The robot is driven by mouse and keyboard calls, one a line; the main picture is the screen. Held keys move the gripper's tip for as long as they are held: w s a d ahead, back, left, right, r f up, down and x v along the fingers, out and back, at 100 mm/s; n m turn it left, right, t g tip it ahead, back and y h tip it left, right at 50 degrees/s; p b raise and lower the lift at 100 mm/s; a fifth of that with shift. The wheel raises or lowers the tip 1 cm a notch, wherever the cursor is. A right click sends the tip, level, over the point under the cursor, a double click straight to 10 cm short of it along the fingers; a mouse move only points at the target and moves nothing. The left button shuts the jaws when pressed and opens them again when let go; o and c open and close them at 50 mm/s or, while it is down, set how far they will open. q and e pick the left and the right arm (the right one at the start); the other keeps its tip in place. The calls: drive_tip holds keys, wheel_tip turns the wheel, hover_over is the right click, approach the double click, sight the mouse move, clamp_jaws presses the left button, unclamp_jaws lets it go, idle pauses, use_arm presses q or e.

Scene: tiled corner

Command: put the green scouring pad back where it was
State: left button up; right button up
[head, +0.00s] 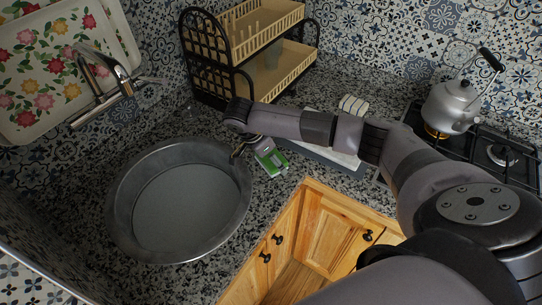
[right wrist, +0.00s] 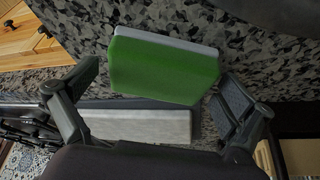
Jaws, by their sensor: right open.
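The green scouring pad (right wrist: 165,65) has a green face and a pale layer along one edge. It is on the speckled counter, just right of the round metal basin, and shows in the head view (head: 275,163) as a green and white piece partly behind my gripper. My right gripper (right wrist: 160,76) is open, with one finger on each side of the pad in the right wrist view. I see no clear contact between fingers and pad. In the head view the right gripper (head: 246,150) is at the pad's left end. My left gripper is not in view.
A large round metal basin (head: 124,240) stands left of the pad. A dark tray with a pale slab (head: 342,157) lies right, partly under my arm. A dish rack (head: 262,55) stands behind. A kettle (head: 452,105) sits on the stove at right. Wooden cabinets (head: 335,240) are in front.

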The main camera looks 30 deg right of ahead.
drive_tip(key=shift+r, duration=0.15)
drive_tip(key=b+v, duration=0.2)
drive_tip(key=v, duration=0.5)
drive_tip(key=shift+a+b, duration=0.1)
drive_tip(key=shift+b, duration=0.2)
drive_tip(key=v, duration=0.5)
